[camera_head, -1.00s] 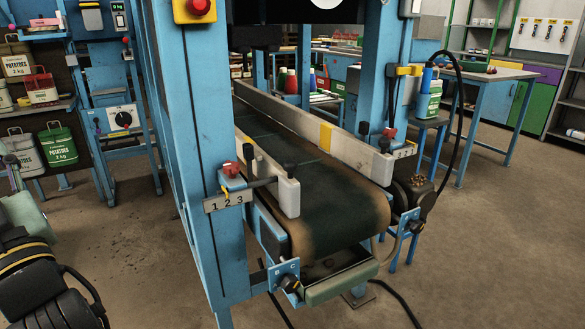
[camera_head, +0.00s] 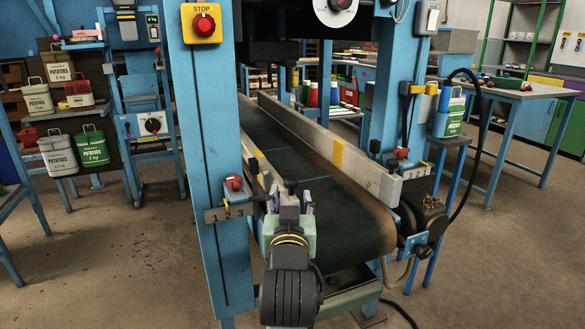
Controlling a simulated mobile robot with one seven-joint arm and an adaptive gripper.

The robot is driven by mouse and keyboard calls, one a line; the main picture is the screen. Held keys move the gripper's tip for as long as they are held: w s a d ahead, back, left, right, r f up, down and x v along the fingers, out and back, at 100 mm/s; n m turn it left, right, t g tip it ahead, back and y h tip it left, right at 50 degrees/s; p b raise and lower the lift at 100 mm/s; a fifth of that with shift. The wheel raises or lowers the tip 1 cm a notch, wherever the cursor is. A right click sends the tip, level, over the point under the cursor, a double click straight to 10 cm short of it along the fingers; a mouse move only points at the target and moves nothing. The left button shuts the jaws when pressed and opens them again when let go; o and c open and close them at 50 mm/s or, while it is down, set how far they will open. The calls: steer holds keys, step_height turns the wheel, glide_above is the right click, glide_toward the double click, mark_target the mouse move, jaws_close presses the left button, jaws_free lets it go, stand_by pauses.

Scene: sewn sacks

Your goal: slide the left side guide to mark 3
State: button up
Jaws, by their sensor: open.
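The left side guide (camera_head: 264,176) is a pale rail along the left edge of the dark conveyor belt (camera_head: 340,205). Its near end, with a black knob (camera_head: 290,185), is largely hidden behind my gripper. My gripper (camera_head: 290,203) is open at this near end, with a fingertip on either side in the picture; I cannot tell whether it touches the guide. The scale plate (camera_head: 226,213) with marks 1, 2 and 3 is on the blue post to the left. A red knob (camera_head: 234,183) sits above it. A small yellow pointer shows near the plate, but its exact mark is unclear.
The right side guide (camera_head: 350,165), with a yellow patch, runs along the belt's other side. Blue frame posts (camera_head: 208,150) stand close on the left and right. A yellow box with a red stop button (camera_head: 203,24) is on the left post. Floor at left is clear.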

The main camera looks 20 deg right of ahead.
mark_target(291, 183)
steer(key=p+x, duration=0.3)
steer(key=x, duration=0.6)
steer(key=shift+p, duration=0.3)
steer(key=shift+c, duration=0.3)
jaws_close()
